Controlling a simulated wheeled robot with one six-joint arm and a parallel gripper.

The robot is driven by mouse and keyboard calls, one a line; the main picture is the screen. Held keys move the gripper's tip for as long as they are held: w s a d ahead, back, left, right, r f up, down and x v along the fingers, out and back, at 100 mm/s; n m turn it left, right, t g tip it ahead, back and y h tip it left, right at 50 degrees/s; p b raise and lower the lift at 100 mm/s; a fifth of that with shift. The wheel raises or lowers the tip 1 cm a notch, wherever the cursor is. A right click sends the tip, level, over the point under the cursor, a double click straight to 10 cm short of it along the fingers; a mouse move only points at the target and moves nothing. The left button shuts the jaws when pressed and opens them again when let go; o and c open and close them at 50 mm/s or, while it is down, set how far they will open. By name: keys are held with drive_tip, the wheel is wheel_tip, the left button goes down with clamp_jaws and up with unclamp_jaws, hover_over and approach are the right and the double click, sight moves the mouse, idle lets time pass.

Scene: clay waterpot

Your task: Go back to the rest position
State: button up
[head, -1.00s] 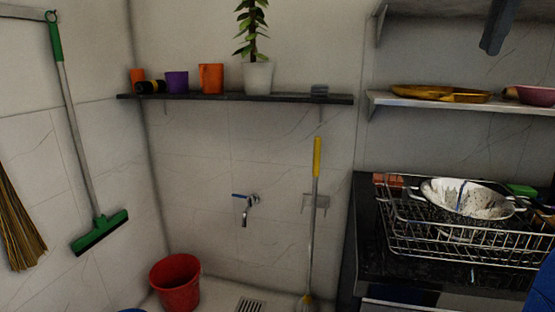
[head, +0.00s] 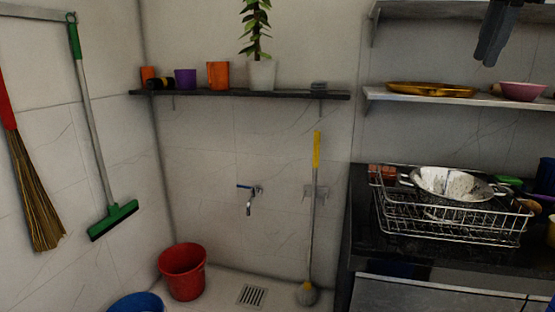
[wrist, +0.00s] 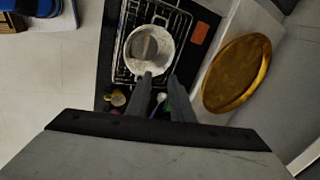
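My gripper (head: 490,60) hangs at the top right of the head view, pointing down, in front of the upper shelf. Its two dark fingers also show in the wrist view (wrist: 160,76), with a gap between them and nothing held. No clay waterpot is recognisable in these frames.
A dish rack (head: 455,228) stands on the black counter (head: 375,258) at right. A gold tray (head: 432,90) and pink bowl (head: 522,91) sit on a shelf. A red bucket (head: 183,271) and blue bucket (head: 137,303) stand on the floor. A potted plant (head: 262,75) is on the wall shelf.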

drive_tip(key=s+a+f+n, duration=0.5)
drive_tip(key=s+f+n, duration=0.1)
drive_tip(key=f, duration=1.1)
drive_tip(key=s+a+f+n, duration=0.5)
drive_tip(key=s+f, duration=0.3)
drive_tip(key=f, duration=0.8)
drive_tip(key=s+a+f+n+y, duration=0.1)
drive_tip(key=s+a+f+n, duration=0.3)
drive_tip(key=f, duration=1.3)
drive_tip(key=s+n, duration=0.3)
drive_tip(key=n, duration=0.1)
drive_tip(key=shift+a+f+t, duration=0.3)
drive_tip(key=shift+a+f, duration=0.05)
drive_tip(key=shift+a, duration=0.05)
